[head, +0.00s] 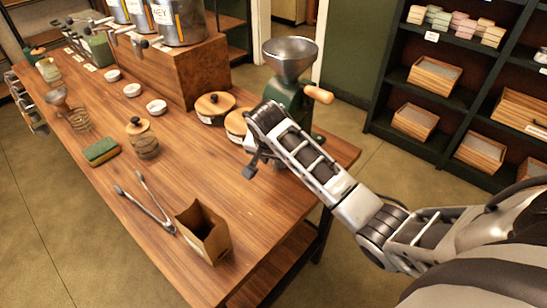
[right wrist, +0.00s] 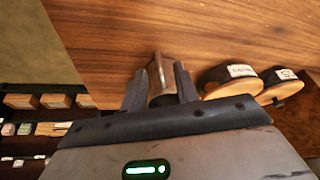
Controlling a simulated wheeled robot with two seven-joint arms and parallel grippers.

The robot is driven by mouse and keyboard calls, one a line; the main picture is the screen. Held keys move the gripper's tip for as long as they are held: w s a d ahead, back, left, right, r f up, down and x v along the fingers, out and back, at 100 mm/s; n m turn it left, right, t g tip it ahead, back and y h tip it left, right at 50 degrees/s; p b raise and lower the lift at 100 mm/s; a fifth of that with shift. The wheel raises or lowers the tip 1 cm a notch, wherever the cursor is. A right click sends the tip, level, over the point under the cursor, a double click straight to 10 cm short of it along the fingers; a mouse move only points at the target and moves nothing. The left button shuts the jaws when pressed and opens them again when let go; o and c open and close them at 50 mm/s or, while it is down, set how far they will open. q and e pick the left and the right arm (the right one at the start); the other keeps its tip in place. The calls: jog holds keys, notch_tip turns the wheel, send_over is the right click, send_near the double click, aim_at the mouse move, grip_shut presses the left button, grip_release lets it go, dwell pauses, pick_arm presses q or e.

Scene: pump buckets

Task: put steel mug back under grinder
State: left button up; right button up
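The grinder (head: 291,72) stands at the far right end of the wooden table, with a steel hopper, a green body and a wooden handle. My right gripper (head: 250,168) is low over the table in front of it and hides part of its base. In the right wrist view, the fingers of the right gripper (right wrist: 160,80) stand on both sides of a shiny, brownish-reflecting cylinder, which looks like the steel mug (right wrist: 160,74). Both fingers appear to touch its sides. The mug is hidden behind the gripper in the head view. My left gripper is not in view.
Lidded jars (head: 214,104) stand close to the left of the gripper. Tongs (head: 147,207), a paper bag (head: 202,232), a sponge (head: 101,151) and a glass jar (head: 142,140) sit nearer the front. The table (head: 240,215) is clear around the gripper's front side.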

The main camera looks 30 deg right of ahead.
jog(key=v, duration=1.2)
jog(key=shift+r, duration=0.1)
dwell(0.5)
